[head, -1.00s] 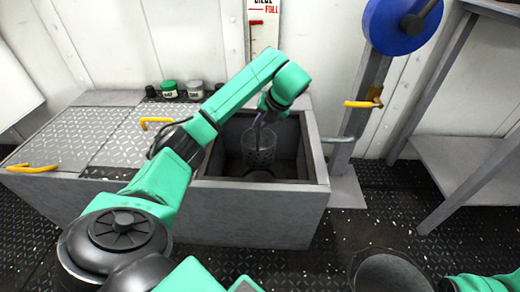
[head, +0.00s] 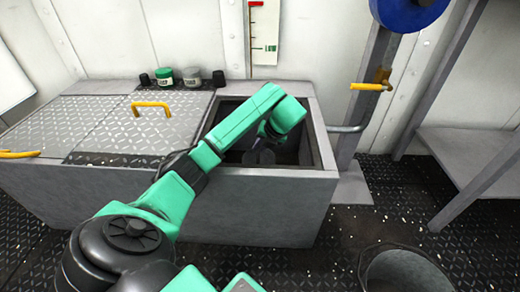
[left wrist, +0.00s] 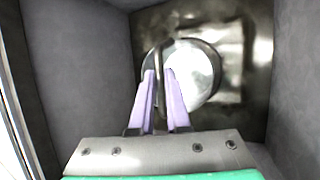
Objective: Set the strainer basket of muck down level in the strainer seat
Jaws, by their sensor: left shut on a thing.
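My left gripper (head: 262,140) reaches down into the open box from the left. In the left wrist view its two lavender fingers (left wrist: 160,78) are shut on the thin upright handle (left wrist: 159,55) of the strainer basket. The round basket top (left wrist: 198,80) shows behind the fingers, with a bright, shiny surface inside. In the head view only a dark bit of the basket (head: 262,157) shows below the gripper, low in the box. The strainer seat is hidden, and I cannot tell whether the basket touches it or is level. My right gripper is not in view.
The box's grey rim (head: 325,150) and its walls enclose the gripper closely. Plate covers with a yellow handle (head: 152,107) lie left of the opening. Small jars (head: 192,77) stand behind. A grey bucket (head: 402,270) stands at front right, and a pipe (head: 348,128) runs at right.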

